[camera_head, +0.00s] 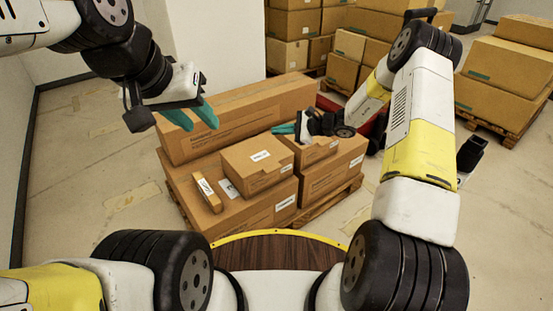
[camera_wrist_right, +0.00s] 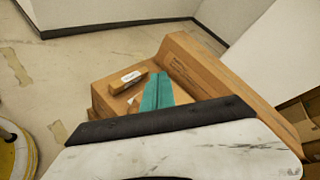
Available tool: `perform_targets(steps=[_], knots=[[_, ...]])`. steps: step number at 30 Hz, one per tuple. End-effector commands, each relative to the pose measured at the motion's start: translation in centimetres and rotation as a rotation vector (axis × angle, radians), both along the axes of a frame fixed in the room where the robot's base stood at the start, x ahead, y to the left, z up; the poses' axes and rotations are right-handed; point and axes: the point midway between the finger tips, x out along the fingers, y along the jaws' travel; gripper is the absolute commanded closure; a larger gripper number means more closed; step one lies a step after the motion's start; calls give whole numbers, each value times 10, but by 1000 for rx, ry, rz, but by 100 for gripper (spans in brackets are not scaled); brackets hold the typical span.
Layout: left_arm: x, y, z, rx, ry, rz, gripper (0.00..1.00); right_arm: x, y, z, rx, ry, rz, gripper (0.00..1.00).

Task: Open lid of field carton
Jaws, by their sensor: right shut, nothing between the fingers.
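Several brown cartons sit stacked on a pallet in the head view; I cannot tell for sure which is the field carton. A mid-size carton with a white label (camera_head: 258,162) sits on top in the middle, its lid closed. A smaller carton (camera_head: 318,152) is right of it, partly hidden by my right gripper. My right gripper (camera_head: 284,129) is shut and empty, its teal fingers pointing left above these cartons. Its fingers lie together in the right wrist view (camera_wrist_right: 157,92). My left gripper (camera_head: 192,117) is open and empty, above the long carton at the back.
A long carton (camera_head: 240,117) stands along the back of the stack. A small narrow box (camera_head: 206,192) lies on the left lower carton. More stacked cartons (camera_head: 508,62) stand on pallets behind. The floor at left (camera_head: 95,170) is clear.

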Motion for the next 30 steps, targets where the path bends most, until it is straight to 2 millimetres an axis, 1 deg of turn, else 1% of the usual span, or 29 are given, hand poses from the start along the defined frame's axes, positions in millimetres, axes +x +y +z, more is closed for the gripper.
perform_targets(steps=[1, 2, 3, 4, 5, 6, 8, 9, 12, 15, 18, 22, 26, 30], knots=[[0, 0, 0, 0, 0, 0, 64, 9, -3, -34, 54, 54, -65, 100], [0, 0, 0, 0, 0, 0, 64, 14, -5, -52, 85, 83, -107, 100], [0, 0, 0, 0, 0, 0, 64, 20, -8, -75, 126, 119, -164, 100], [0, 0, 0, 0, 0, 0, 64, 24, -11, -93, 154, 146, -208, 100], [0, 0, 0, 0, 0, 0, 64, 27, -14, -112, 182, 175, -252, 100], [0, 0, 0, 0, 0, 0, 64, 30, -17, -137, 220, 211, -310, 100], [0, 0, 0, 0, 0, 0, 64, 32, -24, -173, 269, 264, -397, 100], [0, 0, 0, 0, 0, 0, 64, 31, -27, -196, 299, 298, -452, 100], [0, 0, 0, 0, 0, 0, 64, 26, -35, -247, 358, 369, -572, 100], [0, 0, 0, 0, 0, 0, 64, 18, -42, -284, 397, 420, -664, 100], [0, 0, 0, 0, 0, 0, 64, 13, -45, -306, 419, 451, -717, 100], [0, 0, 0, 0, 0, 0, 64, 13, -44, -318, 428, 465, -743, 100], [0, 0, 0, 0, 0, 0, 64, 25, -35, -323, 427, 464, -743, 100], [0, 0, 0, 0, 0, 0, 64, 44, -20, -331, 427, 465, -740, 100]])
